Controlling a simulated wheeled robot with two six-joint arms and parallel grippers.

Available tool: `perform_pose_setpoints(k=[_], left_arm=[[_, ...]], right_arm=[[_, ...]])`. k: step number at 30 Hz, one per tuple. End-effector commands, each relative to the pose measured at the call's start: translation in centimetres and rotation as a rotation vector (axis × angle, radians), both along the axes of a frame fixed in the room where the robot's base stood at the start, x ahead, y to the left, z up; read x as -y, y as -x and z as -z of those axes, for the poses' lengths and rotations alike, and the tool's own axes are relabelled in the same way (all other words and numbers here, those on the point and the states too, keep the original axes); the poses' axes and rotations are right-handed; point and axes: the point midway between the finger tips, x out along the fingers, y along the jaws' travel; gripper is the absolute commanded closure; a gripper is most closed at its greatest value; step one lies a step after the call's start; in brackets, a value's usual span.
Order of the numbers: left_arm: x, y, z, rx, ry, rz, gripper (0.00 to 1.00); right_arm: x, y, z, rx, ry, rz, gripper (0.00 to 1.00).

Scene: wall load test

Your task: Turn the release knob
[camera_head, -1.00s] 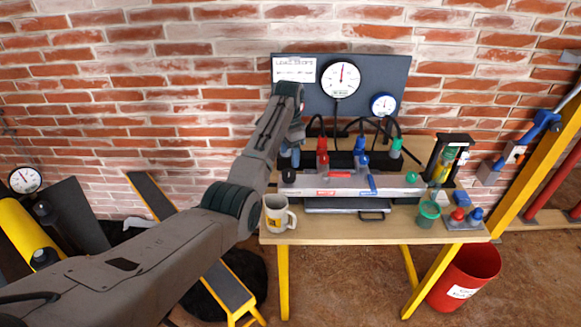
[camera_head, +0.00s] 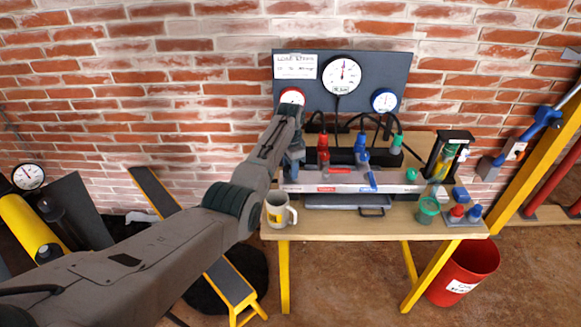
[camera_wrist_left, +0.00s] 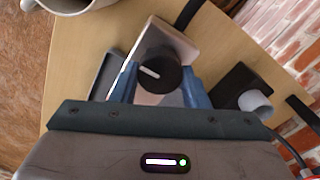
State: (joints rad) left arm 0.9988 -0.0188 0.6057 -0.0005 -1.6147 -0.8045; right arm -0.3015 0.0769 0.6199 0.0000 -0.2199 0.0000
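The release knob, a round black knob with a white line (camera_wrist_left: 160,70), sits on a light panel in the left wrist view. My left gripper (camera_wrist_left: 159,74) has its two blue fingers apart, one on each side of the knob. Narrow gaps seem to show between fingers and knob; I cannot tell whether either finger touches. In the head view my left gripper (camera_head: 293,168) is at the left end of the grey bench unit (camera_head: 345,188) and hides the knob. My right gripper is not in view.
A mug (camera_head: 279,212) stands at the table's front left corner, close below my left arm. Red (camera_head: 323,152) and blue (camera_head: 361,150) fittings with hoses rise behind the unit. A green cup (camera_head: 428,210) stands at the right. Gauges (camera_head: 341,76) hang on the back board.

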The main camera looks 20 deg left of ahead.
Motion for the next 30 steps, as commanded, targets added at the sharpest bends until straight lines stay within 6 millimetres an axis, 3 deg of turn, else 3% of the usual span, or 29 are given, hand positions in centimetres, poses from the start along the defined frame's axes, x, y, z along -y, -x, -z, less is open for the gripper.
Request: perform_pose_setpoints(k=[14,30], left_arm=[[0.0,0.0,-0.2,0.0,0.0,-0.088,0.82],[-0.2,-0.1,-0.4,0.0,0.0,-0.556,0.82]], right_arm=[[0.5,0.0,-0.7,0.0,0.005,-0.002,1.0],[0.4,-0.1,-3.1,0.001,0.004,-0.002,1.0]])
